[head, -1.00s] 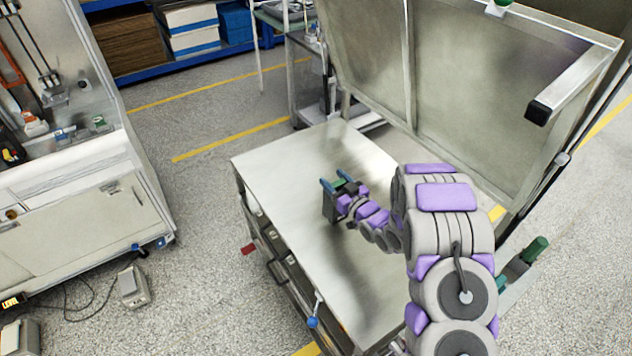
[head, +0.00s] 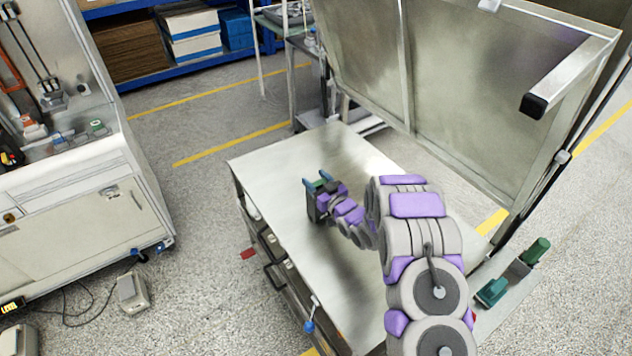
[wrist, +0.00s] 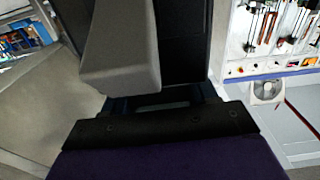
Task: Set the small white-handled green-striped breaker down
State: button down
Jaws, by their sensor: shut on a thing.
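My gripper (head: 317,181) is over the left middle part of the bare metal tabletop (head: 290,155) in the head view. It is shut on the breaker, which fills the upper middle of the wrist view as a dark body with a pale grey handle (wrist: 122,50). In the head view only a small bit of green shows between the bluish fingertips. The breaker's stripe is not clear in the wrist view. I cannot tell whether its underside touches the tabletop.
A raised metal panel (head: 460,70) stands behind the table's right side. A grey workbench (head: 80,215) with small parts, one greenish (head: 98,127), is at left across a floor gap. Green-handled items (head: 492,291) lie at right. The tabletop around my gripper is clear.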

jog(key=shift+a+f, duration=0.1)
jog(key=shift+a, duration=0.3)
jog(key=c, duration=0.7)
grip_release()
jog(key=shift+a, duration=0.25)
jog(key=o, duration=0.3)
jog(key=shift+a, duration=0.2)
jog(key=shift+o, duration=0.4)
jog(key=shift+d, duration=0.6)
jog(key=p+v, duration=0.2)
jog(key=v, duration=1)
jog(key=d+r+g+h, duration=0.3)
jog(key=d+r+h, duration=0.2)
jog(key=d+h, duration=0.25)
jog(key=s+d+r+m+g+h, duration=0.45)
jog(key=s+d+r, duration=0.3)
jog(key=s, duration=0.25)
jog(key=s+a+r+g, duration=0.2)
jog(key=s+r+g, duration=0.1)
jog(key=s, duration=0.9)
jog(key=s+a+r+m+g+y, duration=0.1)
jog(key=s+a+r+g, duration=0.1)
jog(key=s, duration=1)
jog(key=s+a+r+m+g+y, duration=0.1)
jog(key=s+a+r+g, duration=0.2)
jog(key=s, duration=0.9)
jog(key=shift+s+r+g, duration=0.15)
jog(key=shift+r+g, duration=0.3)
jog(key=shift+g, duration=0.2)
